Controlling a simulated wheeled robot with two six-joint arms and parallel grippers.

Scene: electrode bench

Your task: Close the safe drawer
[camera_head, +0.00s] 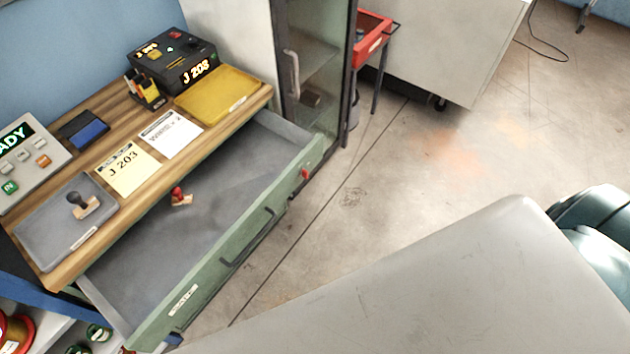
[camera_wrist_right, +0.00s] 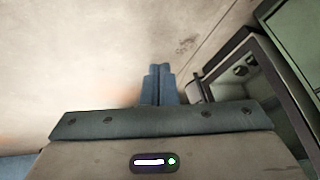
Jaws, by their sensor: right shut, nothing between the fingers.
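The drawer (camera_head: 213,276) is pulled well out from under the wooden desk top (camera_head: 150,185). It has a green front with a dark bar handle (camera_head: 248,237), a small label too small to read surely, and a red knob near its right end. A small stamp with a red handle (camera_head: 179,197) lies in its grey tray. My right gripper (camera_wrist_right: 160,72) shows in the right wrist view, its fingers together and empty above the pale floor. It touches nothing I can see. Neither gripper shows in the head view.
The desk holds a black box (camera_head: 170,60), a yellow tray (camera_head: 217,97), paper cards, a blue pad and a dark-handled stamp (camera_head: 82,205). A glass-door cabinet (camera_head: 312,70) stands right of the drawer, with a red tray (camera_head: 372,40) beyond. The floor before the drawer looks clear.

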